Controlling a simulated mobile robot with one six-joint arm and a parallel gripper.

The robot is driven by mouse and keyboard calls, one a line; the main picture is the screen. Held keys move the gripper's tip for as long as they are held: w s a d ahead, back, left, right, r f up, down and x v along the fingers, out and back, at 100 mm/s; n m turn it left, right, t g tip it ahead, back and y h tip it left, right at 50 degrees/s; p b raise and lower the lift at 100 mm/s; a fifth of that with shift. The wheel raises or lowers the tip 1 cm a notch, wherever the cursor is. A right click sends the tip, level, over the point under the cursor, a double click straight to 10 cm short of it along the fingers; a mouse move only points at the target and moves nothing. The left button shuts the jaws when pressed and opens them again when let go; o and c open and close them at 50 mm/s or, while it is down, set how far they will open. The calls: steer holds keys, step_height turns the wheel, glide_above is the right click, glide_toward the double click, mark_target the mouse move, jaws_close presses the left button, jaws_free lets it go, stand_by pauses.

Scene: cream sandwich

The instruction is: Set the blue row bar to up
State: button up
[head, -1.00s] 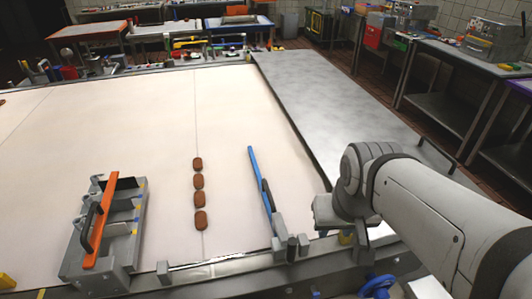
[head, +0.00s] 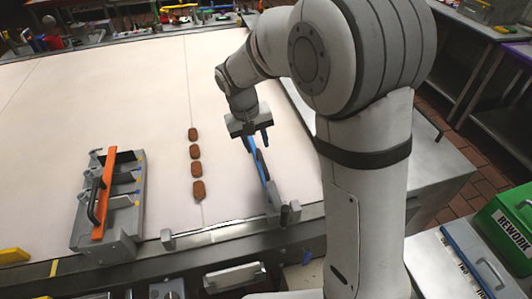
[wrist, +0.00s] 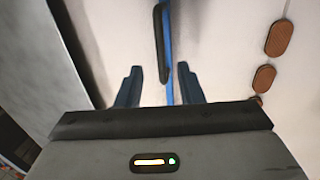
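The blue row bar (head: 264,172) is a long thin bar that runs away from a grey bracket (head: 283,214) at the front edge of the pale table. It carries a black handle, which shows in the wrist view (wrist: 162,45). My gripper (head: 257,142) is over the far part of the bar and hides some of it in the head view. In the wrist view my gripper (wrist: 160,84) is open and empty, with one dark blue finger on each side of the bar's line. The handle lies between and ahead of the fingertips. I cannot tell whether the fingers touch anything.
Several brown biscuits (head: 197,168) lie in a row left of the bar. A grey fixture (head: 128,215) with an orange bar (head: 104,195) stands farther left. A green REWORK box (head: 503,232) is at the right. The pale surface (head: 60,130) at left is mostly clear.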

mark_target(263, 163)
steer(key=f, duration=0.2)
steer(key=d+f, duration=0.1)
steer(key=f, duration=0.1)
steer(key=f+p, duration=0.1)
steer(key=f, duration=0.2)
steer(key=shift+w+d+f, duration=0.1)
steer(key=shift+d, duration=0.15)
jaws_close()
